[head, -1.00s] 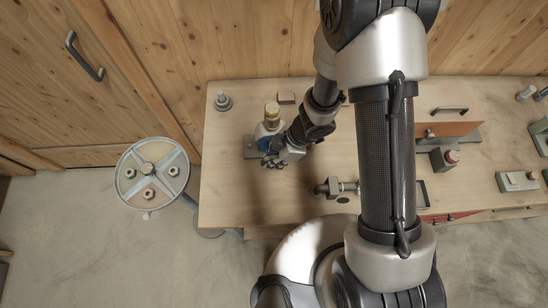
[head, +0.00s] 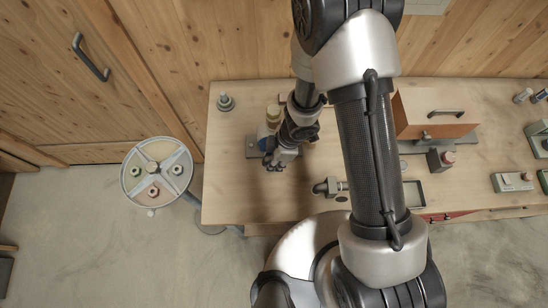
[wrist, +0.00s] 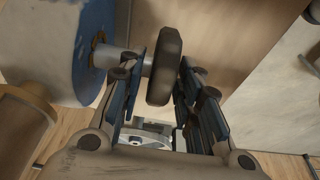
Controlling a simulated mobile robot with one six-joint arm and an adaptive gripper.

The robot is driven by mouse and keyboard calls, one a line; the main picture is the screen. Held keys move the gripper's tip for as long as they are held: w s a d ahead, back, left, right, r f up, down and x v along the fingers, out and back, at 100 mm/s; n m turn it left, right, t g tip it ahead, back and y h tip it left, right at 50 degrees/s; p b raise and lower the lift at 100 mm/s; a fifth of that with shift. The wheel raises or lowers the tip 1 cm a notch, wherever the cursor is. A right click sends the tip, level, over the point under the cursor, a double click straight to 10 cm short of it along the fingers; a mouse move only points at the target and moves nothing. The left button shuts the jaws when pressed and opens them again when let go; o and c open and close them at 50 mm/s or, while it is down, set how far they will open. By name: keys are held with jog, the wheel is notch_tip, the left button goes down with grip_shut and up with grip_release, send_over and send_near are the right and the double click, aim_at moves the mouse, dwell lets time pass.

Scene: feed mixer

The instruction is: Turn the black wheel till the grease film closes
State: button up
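The black wheel (wrist: 165,66) shows in the wrist view, on a pale shaft coming from a blue round body (wrist: 85,45) at the left. My gripper (wrist: 166,85) is open, with one finger on each side of the wheel's near part. A gap shows between the wheel and the right finger; contact on the left cannot be told. In the head view my gripper (head: 274,163) is low over the workbench, beside the blue and white unit with a yellow top (head: 272,112). My wrist hides most of that unit and the wheel. No grease film can be made out.
The wooden workbench (head: 235,190) holds a pipe fitting (head: 330,186), a small grey knob piece (head: 225,102) and an orange box (head: 430,110). A round divided pan (head: 157,172) stands left of the bench. The bench's front left is clear.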

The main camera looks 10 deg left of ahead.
dwell(0.3)
jog(key=v, duration=1.2)
jog(key=shift+s, duration=0.15)
dwell(0.4)
